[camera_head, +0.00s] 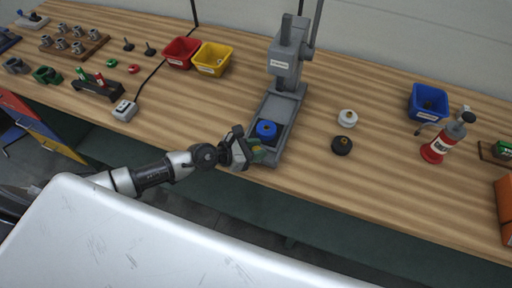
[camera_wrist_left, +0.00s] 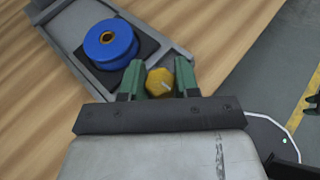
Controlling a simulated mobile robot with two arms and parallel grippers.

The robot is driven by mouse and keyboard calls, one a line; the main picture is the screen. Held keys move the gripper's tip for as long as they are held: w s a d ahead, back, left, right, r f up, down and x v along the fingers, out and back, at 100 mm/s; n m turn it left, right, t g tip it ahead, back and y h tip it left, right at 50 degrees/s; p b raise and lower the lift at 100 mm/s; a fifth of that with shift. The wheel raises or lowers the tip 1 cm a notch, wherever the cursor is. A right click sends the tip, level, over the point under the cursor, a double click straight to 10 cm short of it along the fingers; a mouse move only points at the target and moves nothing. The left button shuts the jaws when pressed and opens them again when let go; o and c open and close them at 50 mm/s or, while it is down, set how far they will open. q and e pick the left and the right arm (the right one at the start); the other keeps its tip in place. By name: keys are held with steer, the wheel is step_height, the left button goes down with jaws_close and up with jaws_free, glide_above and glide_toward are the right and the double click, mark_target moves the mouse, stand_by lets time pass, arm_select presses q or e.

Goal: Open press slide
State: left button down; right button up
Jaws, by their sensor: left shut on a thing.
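The grey press (camera_head: 285,55) stands on the wooden workbench, with its column at the back and its long grey base (camera_head: 287,108) reaching to the bench's front edge. A blue spool (camera_head: 267,129) sits on a dark slide plate at the front end of the base. The spool (camera_wrist_left: 110,42) and dark slide plate (camera_wrist_left: 148,49) also show in the left wrist view. My left gripper (camera_head: 257,152) is at the front end of the base. In the left wrist view its green fingers (camera_wrist_left: 159,78) are shut on a yellow knob (camera_wrist_left: 160,84) in front of the slide plate.
A white spool (camera_head: 348,118) and a black one (camera_head: 342,146) stand right of the press. Red (camera_head: 182,52) and yellow bins (camera_head: 212,59) stand to its left.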

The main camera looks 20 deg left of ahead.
arm_select(q)
steer(key=c, duration=1.2)
jaws_free()
steer(key=shift+s+f, duration=0.1)
steer(key=shift+o, duration=1.9)
steer(key=b+v, duration=0.3)
steer(key=v, duration=0.7)
steer(key=shift+s+a, duration=0.2)
steer(key=shift+a, duration=0.05)
arm_select(e)
steer(key=shift+s+f, duration=0.2)
steer(key=shift+f, duration=0.65)
steer(key=shift+s+f, duration=0.15)
steer(key=shift+f, duration=0.7)
